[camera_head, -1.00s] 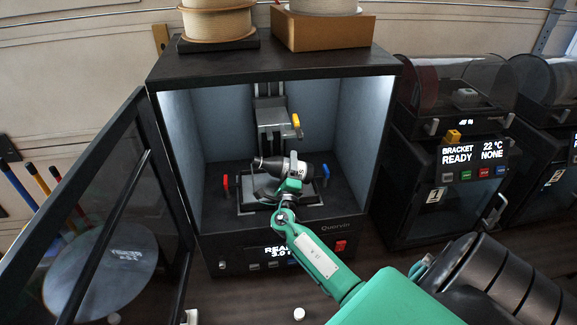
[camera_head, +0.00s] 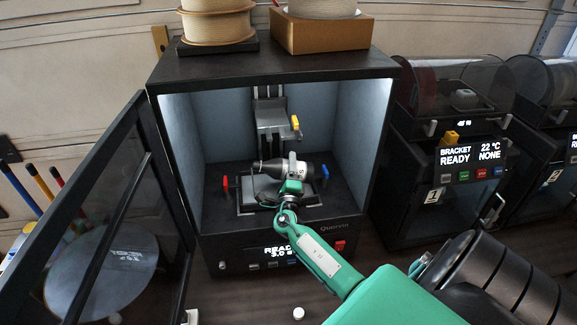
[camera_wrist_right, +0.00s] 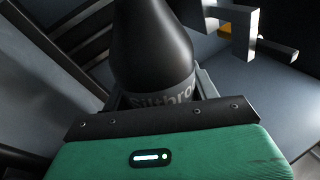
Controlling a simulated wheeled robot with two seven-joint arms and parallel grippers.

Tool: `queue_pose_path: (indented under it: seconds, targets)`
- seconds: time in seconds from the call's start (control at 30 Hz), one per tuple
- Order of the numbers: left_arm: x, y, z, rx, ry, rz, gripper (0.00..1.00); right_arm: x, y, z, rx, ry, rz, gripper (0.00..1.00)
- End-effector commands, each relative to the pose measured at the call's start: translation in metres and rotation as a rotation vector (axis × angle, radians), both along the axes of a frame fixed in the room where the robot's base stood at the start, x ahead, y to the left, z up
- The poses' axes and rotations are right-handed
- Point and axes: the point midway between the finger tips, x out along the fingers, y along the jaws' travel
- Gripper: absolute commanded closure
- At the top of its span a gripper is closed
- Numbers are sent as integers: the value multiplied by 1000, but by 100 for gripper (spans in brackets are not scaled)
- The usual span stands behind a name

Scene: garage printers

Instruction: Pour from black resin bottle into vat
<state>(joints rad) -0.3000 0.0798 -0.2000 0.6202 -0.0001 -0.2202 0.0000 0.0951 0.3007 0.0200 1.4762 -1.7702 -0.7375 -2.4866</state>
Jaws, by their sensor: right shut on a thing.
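The black resin bottle (camera_head: 272,167) lies nearly level inside the open printer cabinet, its narrow nozzle pointing left. My right gripper (camera_head: 291,184) is shut on it and holds it above the vat (camera_head: 244,208). In the right wrist view the bottle (camera_wrist_right: 152,45) stands out beyond my gripper (camera_wrist_right: 155,105), with part of a printed label showing. The vat sits on the cabinet floor between a red clamp (camera_head: 225,182) and a blue clamp (camera_head: 325,171). The bottle and gripper hide part of the vat. No stream of resin is visible. My left gripper is out of view.
The cabinet's door (camera_head: 118,210) stands open to the left. The build head (camera_head: 272,120) hangs above the bottle, with a yellow lever (camera_head: 295,122). The cabinet's right wall (camera_head: 362,135) is near my arm. A small white cap (camera_head: 298,313) lies on the bench in front.

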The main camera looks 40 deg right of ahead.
Motion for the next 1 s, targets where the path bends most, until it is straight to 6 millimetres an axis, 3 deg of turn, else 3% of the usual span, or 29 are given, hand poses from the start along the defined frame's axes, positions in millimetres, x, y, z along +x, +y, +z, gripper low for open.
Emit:
queue_pose_path:
  seconds: [1.0]
  targets:
    - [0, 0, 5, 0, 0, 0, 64, 0, -1, 1, -43, 26, 0, 79]
